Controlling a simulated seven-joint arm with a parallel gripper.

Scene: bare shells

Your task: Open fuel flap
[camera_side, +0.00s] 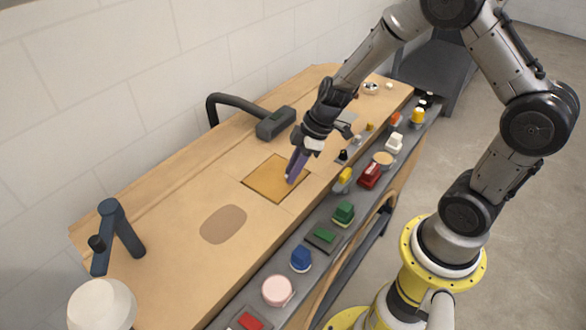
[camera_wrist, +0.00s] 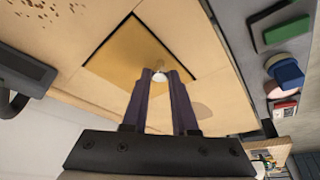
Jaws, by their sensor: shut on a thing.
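The fuel flap is a square, orange-yellow panel (camera_side: 268,187) set in the wooden worktop, with a dark line around its edges. It also shows in the wrist view (camera_wrist: 122,62), where a small pale round knob (camera_wrist: 158,77) stands on it. My gripper (camera_side: 290,181) points down at the panel's right part. In the wrist view its two purple fingers (camera_wrist: 160,80) are shut on the knob. The panel looks about level with the worktop; I cannot tell whether it is slightly raised. The fingers hide part of the panel.
A dark grey box with a curved hose (camera_side: 275,122) lies behind the panel. A dark tap-like fixture (camera_side: 117,232) stands at the left. A brown oval patch (camera_side: 223,224) marks the worktop. Several coloured buttons and switches, including a blue one (camera_side: 301,258), line the front strip.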

